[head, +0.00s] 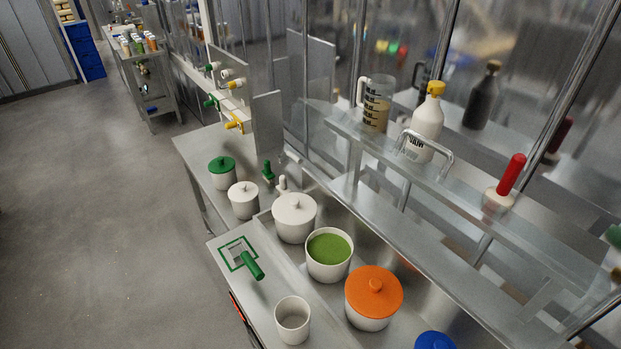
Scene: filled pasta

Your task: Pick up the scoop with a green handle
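The scoop with a green handle (253,265) lies on the metal counter at the lower middle of the head view. Its handle points toward the lower right. Its head sits inside a green square outline (239,254) marked on the counter. Neither of my grippers shows in the head view, so their place relative to the scoop cannot be seen.
A white empty cup (292,320) stands on the counter in front of the scoop. To its right are an open pot of green filling (329,253), a white lidded pot (294,217) and an orange-lidded pot (373,296). A raised glass shelf (430,180) holds bottles.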

